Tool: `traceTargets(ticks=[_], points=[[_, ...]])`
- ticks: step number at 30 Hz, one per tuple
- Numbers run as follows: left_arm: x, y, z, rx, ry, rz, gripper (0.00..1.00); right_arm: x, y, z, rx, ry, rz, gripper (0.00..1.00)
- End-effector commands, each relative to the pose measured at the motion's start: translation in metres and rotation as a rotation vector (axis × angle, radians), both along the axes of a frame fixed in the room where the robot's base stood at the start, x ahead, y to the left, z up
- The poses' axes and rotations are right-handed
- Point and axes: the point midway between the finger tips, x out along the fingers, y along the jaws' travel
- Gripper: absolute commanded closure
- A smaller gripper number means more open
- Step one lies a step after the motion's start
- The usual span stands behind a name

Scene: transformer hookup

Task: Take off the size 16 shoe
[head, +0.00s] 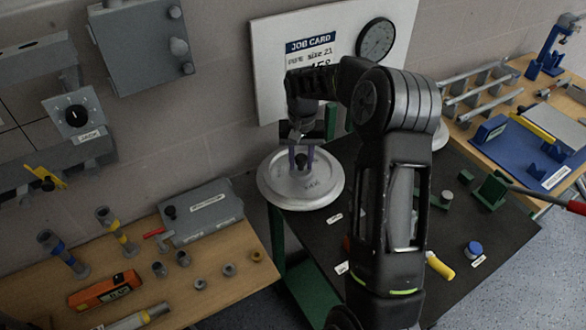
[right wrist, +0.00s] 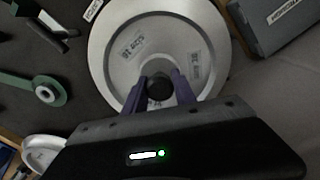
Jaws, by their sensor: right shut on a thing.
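The size 16 shoe (right wrist: 201,48) is a round, light grey metal disc, and its "Size 16" label shows in the right wrist view. It also shows in the head view (head: 277,188), at the left back corner of the dark table. My right gripper (head: 301,163) reaches down over it, and its purple fingers are shut on the dark knob (right wrist: 158,88) at the shoe's centre. I cannot tell whether the shoe is resting or slightly raised. What lies under the shoe is hidden. My left gripper is not in view.
A job card board (head: 335,60) with a gauge stands behind the shoe. Another pale disc (head: 440,134) is partly hidden behind my arm. The dark table (head: 490,235) holds a green-handled part, a blue-capped item and a yellow item. Wooden benches (head: 215,305) with tools stand either side.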

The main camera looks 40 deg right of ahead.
Motion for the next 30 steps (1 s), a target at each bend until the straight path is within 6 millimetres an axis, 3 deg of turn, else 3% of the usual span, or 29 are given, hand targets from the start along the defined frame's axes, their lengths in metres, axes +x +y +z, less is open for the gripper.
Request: traceTargets(ticks=[8, 9, 17, 30], points=[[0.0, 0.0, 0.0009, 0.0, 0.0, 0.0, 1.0, -0.0008, 0.0001, 0.0022, 0.0, 0.002, 0.0, 1.0], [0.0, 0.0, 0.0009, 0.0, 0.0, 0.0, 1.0, -0.0005, 0.0001, 0.0023, 0.0, 0.002, 0.0, 0.64], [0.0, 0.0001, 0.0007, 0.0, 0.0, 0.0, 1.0, 0.0004, 0.0002, 0.0023, 0.0, -0.001, 0.0, 0.43], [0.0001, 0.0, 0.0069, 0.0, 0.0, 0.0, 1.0, 0.0006, 0.0002, 0.0107, 0.0, -0.002, 0.0, 0.42]])
